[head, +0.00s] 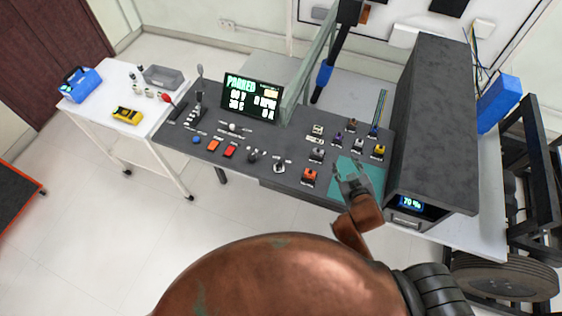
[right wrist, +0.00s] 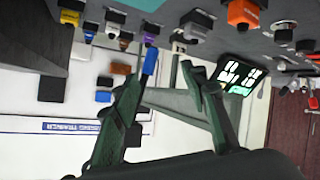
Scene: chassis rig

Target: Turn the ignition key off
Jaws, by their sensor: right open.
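A dark console (head: 225,165) carries several switches and knobs. A round silver switch (head: 279,165) sits near the console's front edge and may be the ignition; I cannot make out the key itself. A silver round part (right wrist: 285,30) at the top right of the right wrist view may be the same switch. My right gripper (head: 349,168) is open and empty above the teal mat, to the right of that switch and apart from it. Its two fingers (right wrist: 160,85) are spread in the right wrist view. My left gripper is not in view.
A screen (head: 252,95) reading PARKED stands on the console. An orange knob (head: 309,177) and a grey knob (head: 317,154) lie between the gripper and the silver switch. A tall dark cabinet (head: 437,120) stands at the right. A white side table (head: 108,110) is at the left.

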